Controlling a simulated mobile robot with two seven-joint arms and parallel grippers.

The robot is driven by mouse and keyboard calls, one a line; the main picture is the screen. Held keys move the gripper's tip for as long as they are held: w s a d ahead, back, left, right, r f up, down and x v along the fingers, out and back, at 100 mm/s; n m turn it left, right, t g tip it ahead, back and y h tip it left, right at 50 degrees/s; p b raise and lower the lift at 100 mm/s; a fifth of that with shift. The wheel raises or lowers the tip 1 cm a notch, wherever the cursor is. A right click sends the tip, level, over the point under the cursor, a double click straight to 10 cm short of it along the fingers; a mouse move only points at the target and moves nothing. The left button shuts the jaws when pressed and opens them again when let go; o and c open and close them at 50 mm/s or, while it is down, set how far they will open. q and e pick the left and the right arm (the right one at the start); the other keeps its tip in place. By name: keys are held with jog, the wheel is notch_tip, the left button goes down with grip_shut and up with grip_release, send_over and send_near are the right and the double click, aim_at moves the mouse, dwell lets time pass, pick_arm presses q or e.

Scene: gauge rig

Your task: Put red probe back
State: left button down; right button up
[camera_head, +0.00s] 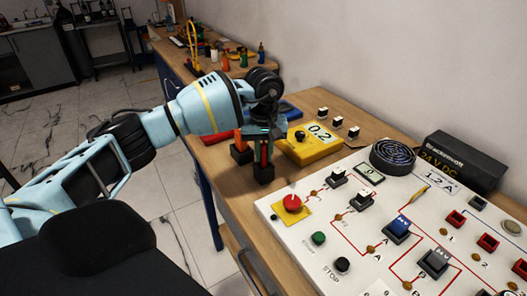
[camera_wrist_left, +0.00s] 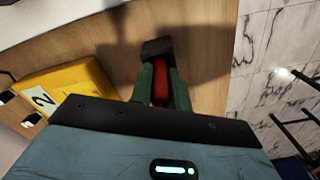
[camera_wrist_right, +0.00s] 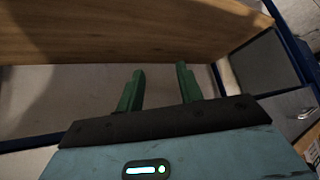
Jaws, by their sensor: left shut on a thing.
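The red probe (camera_wrist_left: 160,84) is between the green fingers of my left gripper (camera_head: 263,150), which is shut on it. The probe also shows as a thin red strip in the head view (camera_head: 264,150). A black block-shaped holder (camera_head: 264,173) is directly below the fingertips and also shows at their tips in the left wrist view (camera_wrist_left: 156,47). The probe's lower end is hidden, so I cannot tell how deep it sits in the holder. The yellow meter (camera_head: 316,146), reading 0.2, lies just right of the gripper. My right gripper (camera_wrist_right: 160,88) is open and empty.
A dark block with an orange-red top (camera_head: 240,152) stands close left of the holder. The white control panel (camera_head: 335,225), with buttons and switches, fills the right of the table. A black power supply (camera_head: 466,160) stands behind it. Bare wood (camera_head: 225,180) lies left of the holder.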

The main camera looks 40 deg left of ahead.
pick_arm(q)
jog(key=shift+f, duration=0.2)
jog(key=c, duration=1.3)
grip_release()
jog(key=shift+c, duration=0.2)
jog(key=shift+r, duration=0.2)
notch_tip(320, 180, up, 12)
jog(key=shift+r, duration=0.1)
